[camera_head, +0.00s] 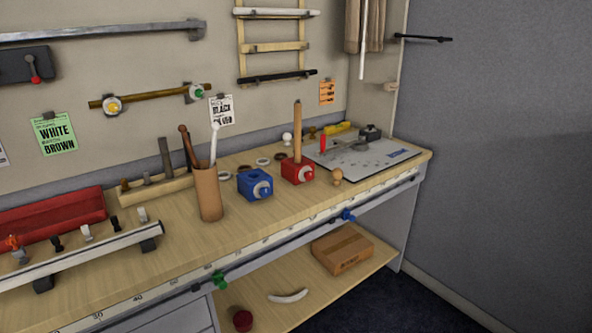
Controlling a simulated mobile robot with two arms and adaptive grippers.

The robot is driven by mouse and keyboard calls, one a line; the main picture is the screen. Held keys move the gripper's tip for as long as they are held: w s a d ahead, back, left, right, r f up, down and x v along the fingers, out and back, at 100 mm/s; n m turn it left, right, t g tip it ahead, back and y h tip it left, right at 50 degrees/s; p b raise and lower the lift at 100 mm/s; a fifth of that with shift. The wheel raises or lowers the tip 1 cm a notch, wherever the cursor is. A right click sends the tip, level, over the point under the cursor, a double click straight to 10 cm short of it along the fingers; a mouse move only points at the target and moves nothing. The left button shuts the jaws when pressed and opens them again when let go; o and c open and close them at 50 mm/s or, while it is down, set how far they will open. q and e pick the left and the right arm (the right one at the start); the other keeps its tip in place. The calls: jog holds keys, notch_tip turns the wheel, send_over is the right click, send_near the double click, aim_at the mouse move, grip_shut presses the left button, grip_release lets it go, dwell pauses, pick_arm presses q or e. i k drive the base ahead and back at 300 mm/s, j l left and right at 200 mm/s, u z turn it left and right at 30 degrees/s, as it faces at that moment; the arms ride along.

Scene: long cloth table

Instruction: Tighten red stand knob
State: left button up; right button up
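The red stand (291,172) is a red block on the wooden workbench, right of the middle of the bench. A brown wooden rod (297,130) stands upright in its top. The red stand knob (309,173), on a pale round disc, sits on the block's front right face. How tight the knob is cannot be seen. Neither of my grippers is in view, and nothing touches the stand or knob.
A blue stand (247,183) with its own knob is just left of the red one. A brown cup (207,195) with sticks stands further left. A small wooden knob-shaped piece (337,177) and a grey board (375,160) are to the right.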

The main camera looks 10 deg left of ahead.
aim_at(309, 175)
jog(key=i+z, duration=0.45)
jog(key=i, duration=0.55)
